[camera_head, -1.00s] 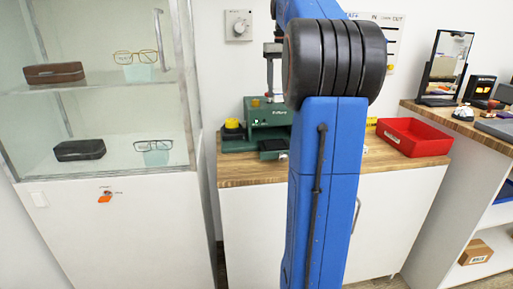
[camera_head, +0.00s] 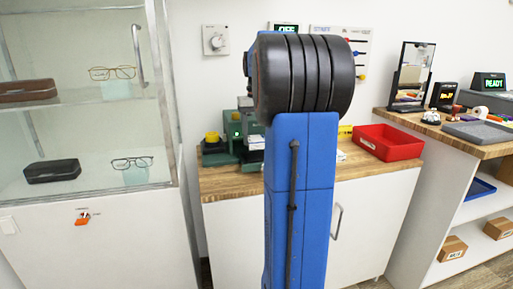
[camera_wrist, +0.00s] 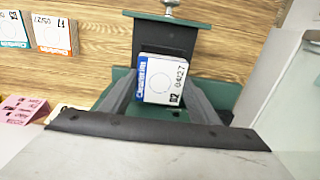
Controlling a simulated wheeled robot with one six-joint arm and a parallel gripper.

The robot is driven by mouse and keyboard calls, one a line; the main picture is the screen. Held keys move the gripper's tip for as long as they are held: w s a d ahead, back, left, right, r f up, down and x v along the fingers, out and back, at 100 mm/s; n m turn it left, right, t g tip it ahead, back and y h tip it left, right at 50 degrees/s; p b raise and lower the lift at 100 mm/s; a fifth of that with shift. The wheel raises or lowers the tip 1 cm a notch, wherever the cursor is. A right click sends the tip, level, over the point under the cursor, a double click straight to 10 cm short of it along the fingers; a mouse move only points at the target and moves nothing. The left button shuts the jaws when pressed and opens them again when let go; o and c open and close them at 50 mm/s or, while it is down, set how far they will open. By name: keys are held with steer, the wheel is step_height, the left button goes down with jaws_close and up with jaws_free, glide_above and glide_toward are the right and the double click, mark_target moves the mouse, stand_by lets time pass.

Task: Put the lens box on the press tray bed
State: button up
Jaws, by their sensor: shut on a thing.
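The lens box (camera_wrist: 162,80), white with a blue band and a printed "04/27", is between the fingers of my gripper (camera_wrist: 163,88) in the wrist view. My gripper is shut on it. The dark press tray bed (camera_wrist: 165,38) lies just beyond the box, which overlaps its near end in the picture. I cannot tell whether the box touches the bed. The green press (camera_head: 236,128) stands on the wooden counter in the head view, partly behind my blue arm.
A red tray (camera_head: 388,142) sits right of the press. A glass cabinet (camera_head: 85,110) stands at left.

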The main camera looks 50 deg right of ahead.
steer(key=shift+f, duration=2.25)
steer(key=shift+f, duration=0.15)
steer(key=o, duration=1.1)
steer(key=shift+c, duration=0.2)
